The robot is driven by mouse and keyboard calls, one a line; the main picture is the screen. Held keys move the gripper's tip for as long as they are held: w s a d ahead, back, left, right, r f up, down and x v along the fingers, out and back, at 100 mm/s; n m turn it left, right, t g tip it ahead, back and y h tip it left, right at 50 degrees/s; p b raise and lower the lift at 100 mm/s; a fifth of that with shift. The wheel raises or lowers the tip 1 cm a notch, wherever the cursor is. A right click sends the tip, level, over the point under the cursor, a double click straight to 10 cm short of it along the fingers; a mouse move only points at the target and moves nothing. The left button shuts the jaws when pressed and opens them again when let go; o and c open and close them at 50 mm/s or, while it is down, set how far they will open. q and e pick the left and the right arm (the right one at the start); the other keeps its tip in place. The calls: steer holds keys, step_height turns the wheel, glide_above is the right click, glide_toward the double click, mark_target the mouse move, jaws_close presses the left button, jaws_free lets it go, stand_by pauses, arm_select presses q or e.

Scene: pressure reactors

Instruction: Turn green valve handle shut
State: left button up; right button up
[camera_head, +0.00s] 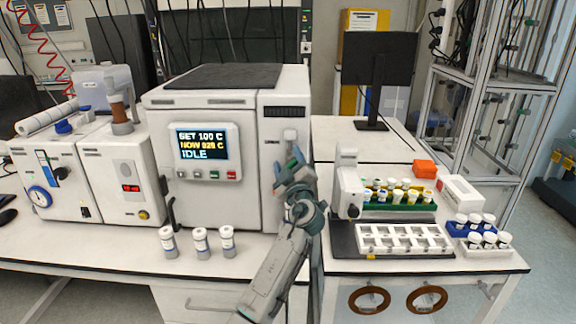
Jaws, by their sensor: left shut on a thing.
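My left gripper (292,165) is in front of the right part of the large white oven-like unit (215,105). It is shut at a pale upright handle (290,137) on that unit's front, whose lower part the fingers hide. I cannot make out a green valve handle. My right gripper is not in view.
Several white-capped vials (199,241) stand before the large unit. A monitor (379,58) stands behind.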

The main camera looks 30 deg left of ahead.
arm_select(q)
steer(key=m+t+b, duration=0.1)
steer(key=m+b, duration=0.1)
steer(key=m+h+b, duration=0.1)
steer(key=b, duration=0.1)
steer(key=shift+f+m+t, duration=0.3)
steer(key=shift+m+t, duration=0.1)
steer(key=m+t+b, duration=0.1)
steer(key=m+b, duration=0.1)
steer(key=m, duration=0.1)
steer(key=shift+d+r+m+h, duration=0.1)
steer(key=shift+r+m+h, duration=0.05)
steer(key=shift+m+h, duration=0.2)
steer(key=m+t+h, duration=0.1)
steer(key=m+h, duration=0.1)
steer(key=m, duration=0.1)
steer(key=shift+w+r+m+t, duration=0.15)
steer(key=shift+m+t, duration=0.1)
steer(key=shift+t, duration=0.15)
steer(key=shift+d+m, duration=0.1)
steer(key=shift+m, duration=0.6)
steer(key=shift+h, duration=0.25)
steer(key=o, duration=1)
